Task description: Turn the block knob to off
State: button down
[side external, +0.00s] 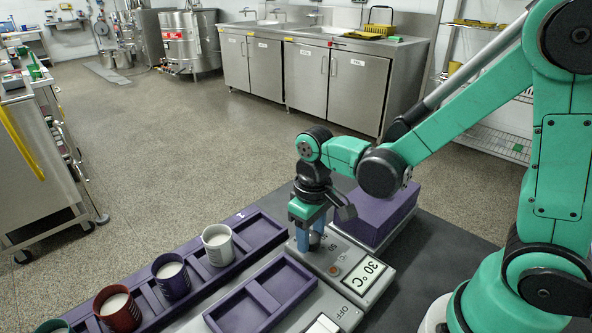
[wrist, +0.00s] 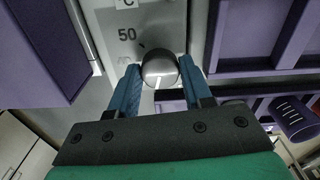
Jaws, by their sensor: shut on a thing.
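A display (side external: 365,275) reads 30 °C. The printed word OFF (side external: 342,311) shows near the bottom edge; whether it belongs to this knob I cannot tell.
A purple rack (side external: 250,229) left of the block holds several cups, including a white cup (side external: 217,245). An empty purple tray (side external: 262,297) lies close in front. A purple box (side external: 378,212) stands behind my gripper. A small orange light (side external: 334,270) is on the panel.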

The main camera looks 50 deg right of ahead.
aim_at(312, 237)
jog(key=shift+n, duration=1.6)
jog(key=shift+c, duration=1.8)
grip_release()
jog(key=shift+r, duration=2.8)
